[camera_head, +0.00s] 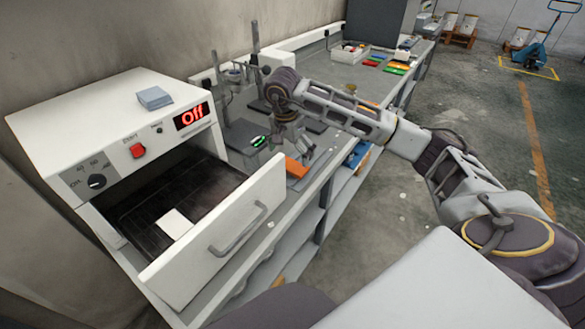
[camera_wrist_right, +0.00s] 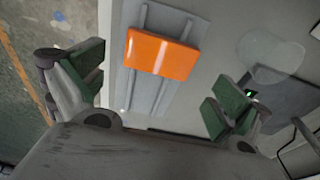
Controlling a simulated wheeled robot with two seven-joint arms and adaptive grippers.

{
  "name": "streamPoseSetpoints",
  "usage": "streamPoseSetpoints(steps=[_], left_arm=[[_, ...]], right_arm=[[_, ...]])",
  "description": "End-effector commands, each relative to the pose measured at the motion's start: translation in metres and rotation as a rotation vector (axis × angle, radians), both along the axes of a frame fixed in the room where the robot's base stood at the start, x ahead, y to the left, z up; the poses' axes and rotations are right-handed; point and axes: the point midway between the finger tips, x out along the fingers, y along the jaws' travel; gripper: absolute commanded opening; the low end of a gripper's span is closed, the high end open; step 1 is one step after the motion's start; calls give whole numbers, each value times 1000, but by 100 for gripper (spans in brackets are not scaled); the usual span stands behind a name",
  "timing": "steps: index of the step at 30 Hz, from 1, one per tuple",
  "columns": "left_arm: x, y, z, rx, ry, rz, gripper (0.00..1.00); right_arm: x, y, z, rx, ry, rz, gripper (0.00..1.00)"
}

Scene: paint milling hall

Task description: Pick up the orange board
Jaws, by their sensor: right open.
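The orange board (camera_head: 296,167) lies on the bench near the front edge, just beyond the open drawer. In the right wrist view the orange board (camera_wrist_right: 161,54) lies across two rails of a grey holder (camera_wrist_right: 152,95). My right gripper (camera_head: 290,150) is above and close to the board in the head view, pointing down. In the wrist view my right gripper (camera_wrist_right: 155,85) has its green-padded fingers spread wide, with the board between and beyond them; nothing is held. My left gripper is not in view.
A white oven-like machine (camera_head: 120,130) with a red "Off" display stands at left. Its drawer (camera_head: 225,230) is pulled out and holds a white piece (camera_head: 175,223). A stand with a dark base (camera_head: 245,135) is behind my gripper. Coloured boards (camera_head: 396,68) lie farther along the bench.

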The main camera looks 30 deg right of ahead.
Motion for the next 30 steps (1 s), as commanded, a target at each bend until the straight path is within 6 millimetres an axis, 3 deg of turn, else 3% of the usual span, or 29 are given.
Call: streamPoseSetpoints(steps=[9, 18, 30], left_arm=[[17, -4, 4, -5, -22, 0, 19], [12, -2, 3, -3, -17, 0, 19], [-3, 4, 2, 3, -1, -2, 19]], right_arm=[[-1, -1, -23, 0, 2, 1, 100], [1, -4, -49, 1, 1, -1, 100], [1, -4, -51, 1, 1, 0, 100]])
